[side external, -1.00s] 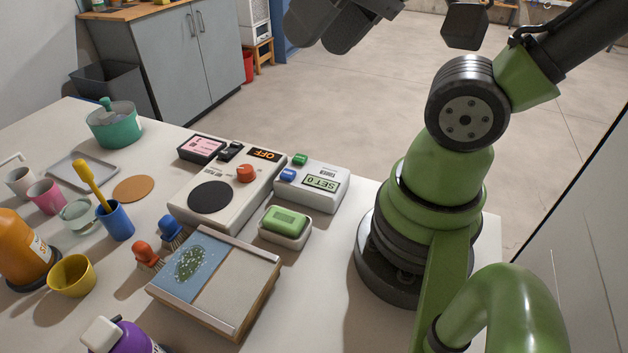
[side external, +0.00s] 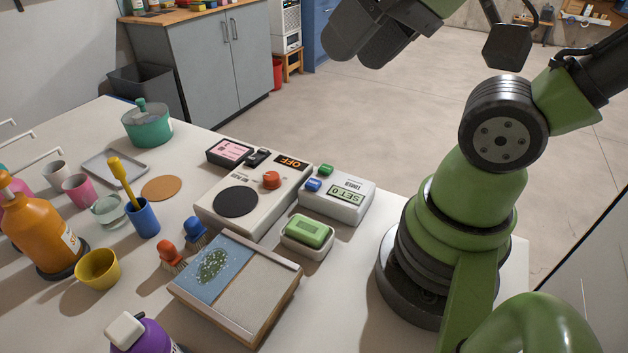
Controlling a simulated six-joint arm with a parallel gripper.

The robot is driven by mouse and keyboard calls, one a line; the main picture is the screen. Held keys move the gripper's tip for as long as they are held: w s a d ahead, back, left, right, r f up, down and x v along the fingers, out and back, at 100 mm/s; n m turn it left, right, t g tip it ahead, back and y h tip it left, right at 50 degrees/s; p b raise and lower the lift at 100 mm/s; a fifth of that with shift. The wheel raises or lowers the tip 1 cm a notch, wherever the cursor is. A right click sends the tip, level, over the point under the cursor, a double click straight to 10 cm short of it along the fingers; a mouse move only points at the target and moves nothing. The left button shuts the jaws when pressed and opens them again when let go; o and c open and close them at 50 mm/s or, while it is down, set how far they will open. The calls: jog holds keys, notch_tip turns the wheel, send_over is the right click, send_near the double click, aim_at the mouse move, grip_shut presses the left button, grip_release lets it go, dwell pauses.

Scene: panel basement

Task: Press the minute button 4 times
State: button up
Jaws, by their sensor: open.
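The white timer (side external: 352,211) stands on the table left of my arm's base. Its display (side external: 345,194) reads "SET 0". A blue button (side external: 313,184) and a green button (side external: 326,169) sit on its top; I cannot read a label saying which is the minute button. My gripper (side external: 368,38) shows as two dark, blocky fingers at the top edge, partly cut off by the frame. It is open and high above the table, well apart from the timer, with nothing seen between the fingers.
A hot plate (side external: 275,204) with a red knob and an "OFF" display stands left of the timer. A green soap bar (side external: 307,231) in a dish is in front. A wooden-framed board (side external: 262,288), brushes, cups and bottles fill the left side. Clear floor lies behind.

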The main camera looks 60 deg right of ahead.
grip_shut()
dwell(1.5)
